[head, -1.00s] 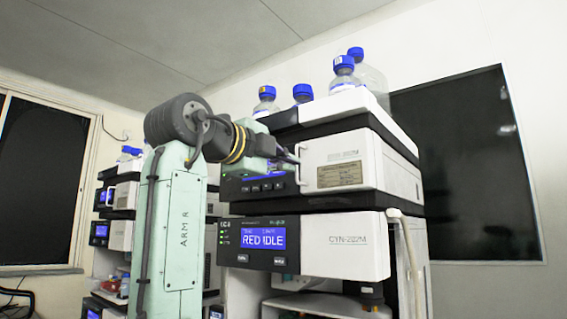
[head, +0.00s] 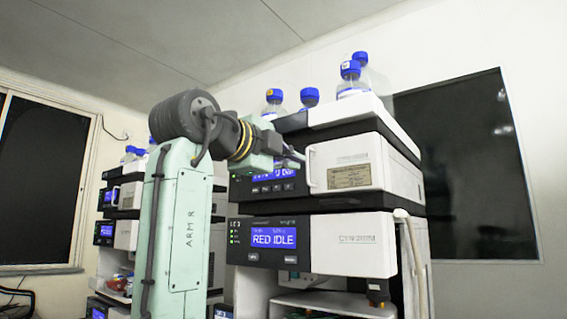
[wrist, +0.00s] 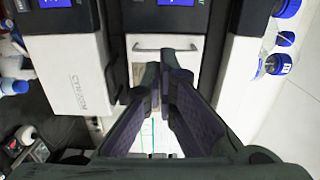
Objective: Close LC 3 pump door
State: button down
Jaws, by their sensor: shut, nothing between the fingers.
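The LC 3 stack (head: 274,238) shows "RED IDLE" on its lower unit. Above it, the upper unit has a white front door (head: 378,165) with a vertical bar handle (head: 310,168) at its left edge and a tan label plate. My gripper (head: 301,156) is by the handle end of this door, partly over the dark panel. In the wrist view, my gripper (wrist: 162,84) is shut and empty in front of the door, close to the handle (wrist: 167,48). Whether the fingers touch the door, and how far it stands ajar, I cannot tell.
The lower unit's white front (head: 352,246) is directly below. Blue-capped bottles (head: 310,97) stand on top of the stack. A pale hose (head: 413,245) hangs at its right side. Other instrument stacks (head: 105,232) stand at the left.

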jog(key=s+a+b, duration=0.1)
jog(key=s+a, duration=0.3)
jog(key=a, duration=0.5)
jog(key=shift+a, duration=0.25)
